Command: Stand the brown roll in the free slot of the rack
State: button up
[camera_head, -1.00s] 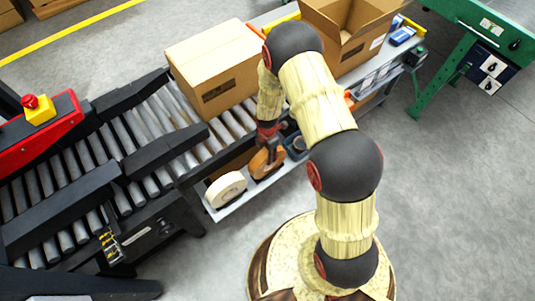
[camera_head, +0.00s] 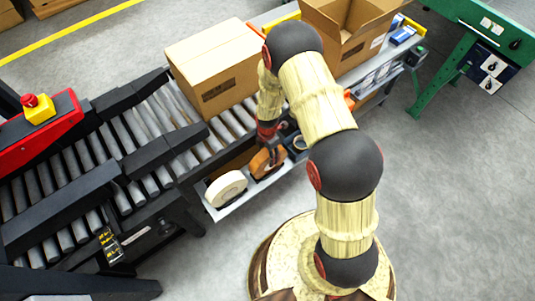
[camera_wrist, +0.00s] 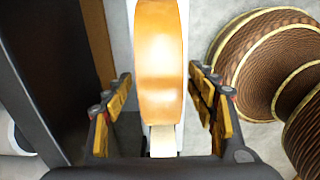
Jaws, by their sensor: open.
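The brown roll (camera_head: 264,163) stands on edge on the grey rack (camera_head: 240,194) beside the conveyor. In the wrist view the brown roll (camera_wrist: 160,60) fills the upper middle, between and ahead of my fingers. My gripper (camera_wrist: 160,105) is open, with one finger pad on each side of the roll and a visible gap on both sides. In the head view my gripper (camera_head: 268,140) is right at the roll and partly hides it. A white roll (camera_head: 226,188) stands on the rack to the left of the brown one. The slot dividers are too small to make out.
A roller conveyor (camera_head: 110,150) with dark side guides runs behind the rack. A closed carton (camera_head: 215,65) sits on it, and an open carton (camera_head: 345,35) stands farther right. Grey floor (camera_head: 450,200) is clear at right.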

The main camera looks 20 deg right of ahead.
notch_tip(320, 180, up, 12)
jog(key=shift+r, duration=0.1)
dwell(0.5)
jog(key=shift+s+m, duration=0.25)
jog(key=shift+m, duration=0.95)
jog(key=s+r+m+g, duration=0.2)
jog(key=s+r+m, duration=0.4)
jog(key=s+m, duration=0.25)
jog(key=s+r+m+t+p, duration=0.1)
jog(key=s+r+m+t, duration=0.1)
jog(key=r, duration=1.1)
jog(key=s+r+m+t+p, duration=0.2)
jog(key=s+r+m, duration=0.3)
jog(key=r, duration=0.7)
jog(key=s+r+m+t+p, duration=0.2)
jog(key=s+r, duration=0.4)
jog(key=r, duration=0.7)
jog(key=shift+r+m+t, duration=0.35)
jog(key=shift+m+t, duration=0.5)
jog(key=shift+t, duration=0.05)
